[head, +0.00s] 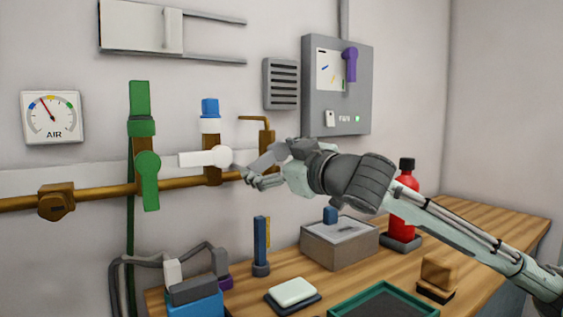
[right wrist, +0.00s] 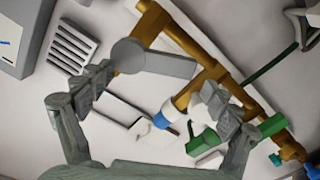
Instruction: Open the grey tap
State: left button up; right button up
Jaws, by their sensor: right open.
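The grey tap (head: 264,158) sits on the brown wall pipe, at the right end of the row of taps, partly hidden by my right gripper. In the right wrist view its flat grey lever (right wrist: 165,63) runs from a round hub toward the right, between my finger tips and beyond them. My right gripper (head: 253,178) is at the tap from the right, its fingers apart. In the right wrist view the open fingers (right wrist: 160,92) stand on either side of the lever; I cannot tell whether either touches it. My left gripper is not in view.
The white tap (head: 207,157) with a sideways lever and the green tap (head: 148,180) with a hanging lever are left of it. A grey box (head: 340,243), red bottle (head: 406,205) and green tray (head: 340,310) stand on the wooden bench below. A vent (head: 281,84) is above.

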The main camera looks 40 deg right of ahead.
jog(key=s, duration=0.4)
jog(key=shift+s+a, duration=0.1)
jog(key=shift+s, duration=0.05)
dwell(1.2)
